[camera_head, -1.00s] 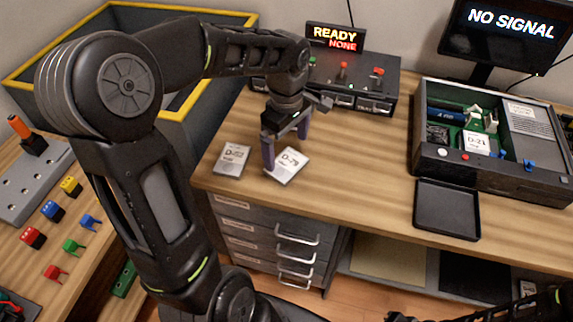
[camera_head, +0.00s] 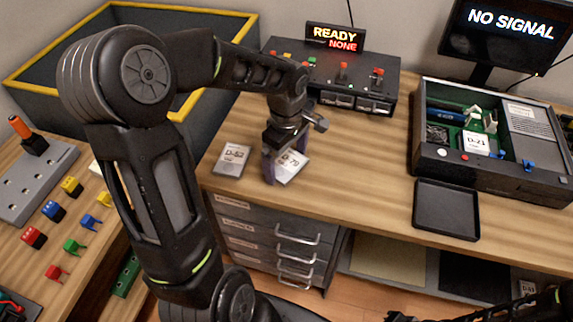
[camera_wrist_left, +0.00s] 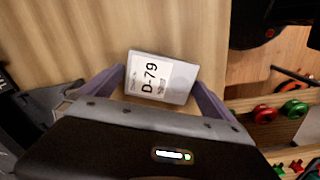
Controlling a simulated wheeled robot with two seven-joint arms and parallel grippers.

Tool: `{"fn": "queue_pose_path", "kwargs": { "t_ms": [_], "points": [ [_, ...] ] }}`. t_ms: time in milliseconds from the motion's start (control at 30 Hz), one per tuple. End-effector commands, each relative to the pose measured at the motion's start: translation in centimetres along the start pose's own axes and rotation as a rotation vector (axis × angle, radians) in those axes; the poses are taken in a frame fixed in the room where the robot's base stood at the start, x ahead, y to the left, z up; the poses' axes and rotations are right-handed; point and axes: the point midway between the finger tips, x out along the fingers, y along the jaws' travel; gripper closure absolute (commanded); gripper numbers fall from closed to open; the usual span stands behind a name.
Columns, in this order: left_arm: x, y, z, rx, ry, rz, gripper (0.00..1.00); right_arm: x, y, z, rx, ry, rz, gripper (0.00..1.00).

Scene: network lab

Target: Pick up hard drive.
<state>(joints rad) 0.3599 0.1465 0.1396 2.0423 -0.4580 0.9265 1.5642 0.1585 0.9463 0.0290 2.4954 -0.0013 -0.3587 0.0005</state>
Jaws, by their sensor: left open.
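The hard drive labelled D-79 (camera_head: 293,167) lies flat on the wooden desk near its front edge. My left gripper (camera_head: 281,168) is open just over it, pointing down, and partly covers it in the head view. In the left wrist view the D-79 drive (camera_wrist_left: 160,78) sits between and just beyond the two purple fingers (camera_wrist_left: 158,85), with the label facing up. A second drive, D-52 (camera_head: 232,160), lies to the left on the desk. A drive labelled D-21 (camera_head: 476,143) sits in the open case at the right. My right gripper cannot be made out.
A black tester box (camera_head: 345,85) with READY/NONE display stands behind the gripper. An empty black tray (camera_head: 447,209) lies before the open case (camera_head: 433,166). A large yellow-rimmed bin (camera_head: 60,60) is at the left. The middle of the desk (camera_head: 365,150) is clear.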

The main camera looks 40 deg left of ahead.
Motion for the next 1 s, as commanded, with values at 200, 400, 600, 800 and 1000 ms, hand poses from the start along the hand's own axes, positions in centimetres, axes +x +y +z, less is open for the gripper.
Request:
{"fn": "queue_pose_path", "kwargs": {
  "t_ms": [200,400,600,800,1000],
  "points": [
    [-0.02,0.01,0.0,0.0,0.0,0.0,0.0,0.0,0.0,0.0,0.0,0.0,0.0,1.0],
    [-0.03,0.01,0.0,0.0,0.0,0.0,0.12,0.0,0.0,0.0,0.0,0.0,0.0,1.0],
    [-0.03,0.01,0.0,0.0,0.0,0.0,0.29,0.0,0.0,0.0,0.0,0.0,0.0,1.0],
    [-0.03,0.01,0.0,0.0,0.0,0.0,0.45,0.0,0.0,0.0,0.0,0.0,0.0,1.0],
    [-0.06,0.04,0.0,0.0,0.0,0.001,0.61,-0.01,-0.01,0.0,0.0,0.0,0.0,1.0]
  ]
}}
